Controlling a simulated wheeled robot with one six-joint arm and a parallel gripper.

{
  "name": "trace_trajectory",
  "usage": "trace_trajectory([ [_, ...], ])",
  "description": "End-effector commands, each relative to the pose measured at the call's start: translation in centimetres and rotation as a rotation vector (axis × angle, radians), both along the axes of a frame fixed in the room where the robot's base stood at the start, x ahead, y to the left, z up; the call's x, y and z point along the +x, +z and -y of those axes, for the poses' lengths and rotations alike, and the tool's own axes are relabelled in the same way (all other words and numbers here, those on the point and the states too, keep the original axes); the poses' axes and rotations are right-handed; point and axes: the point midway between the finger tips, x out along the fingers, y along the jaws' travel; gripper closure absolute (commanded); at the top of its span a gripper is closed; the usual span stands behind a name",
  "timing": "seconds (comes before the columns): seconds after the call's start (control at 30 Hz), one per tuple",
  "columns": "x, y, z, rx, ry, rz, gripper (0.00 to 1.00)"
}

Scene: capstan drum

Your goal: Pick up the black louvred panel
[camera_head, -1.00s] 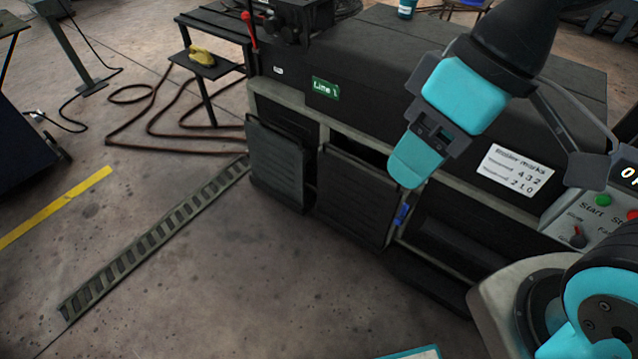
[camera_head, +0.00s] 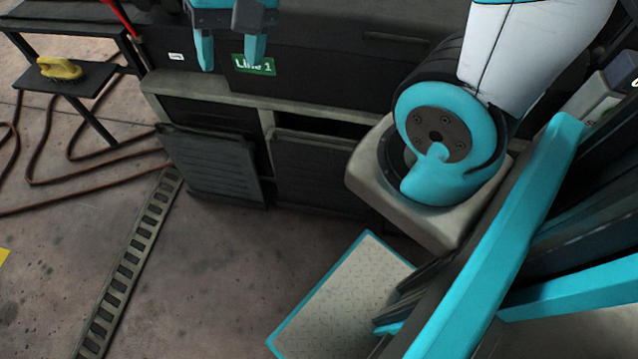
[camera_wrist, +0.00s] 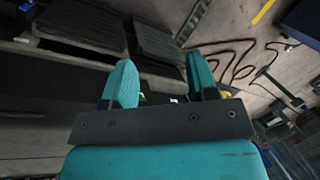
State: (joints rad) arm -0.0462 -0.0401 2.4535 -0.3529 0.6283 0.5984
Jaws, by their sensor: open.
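The black louvred panel (camera_head: 213,165) leans at the left end of the machine's lower front in the head view, tilted with its top edge outward. A similar dark panel (camera_head: 315,170) stands just right of it. In the wrist view the louvred panel (camera_wrist: 158,45) lies beyond my fingertips, and the second panel (camera_wrist: 88,25) is left of it. My gripper (camera_head: 231,50) is open and empty, in front of the machine's upper face by the green Line 1 label. It is above the louvred panel and apart from it. The gripper also shows in the wrist view (camera_wrist: 160,78).
The long dark machine (camera_head: 330,70) fills the back. A side table (camera_head: 75,85) with a yellow brush (camera_head: 58,69) stands left, with brown hose (camera_head: 50,175) on the floor. A floor grate (camera_head: 130,260) runs toward the panel's left. The floor before the panels is clear.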

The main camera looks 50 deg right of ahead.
Motion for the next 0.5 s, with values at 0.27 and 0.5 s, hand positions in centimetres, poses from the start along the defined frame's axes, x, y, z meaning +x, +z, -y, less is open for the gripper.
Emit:
trace_trajectory([
  [0.27,7.2,-21.1,14.9,-0.062,-1.365,-0.309,0.47],
  [0.5,6.4,-31.2,23.6,-0.091,-2.088,-0.414,0.47],
])
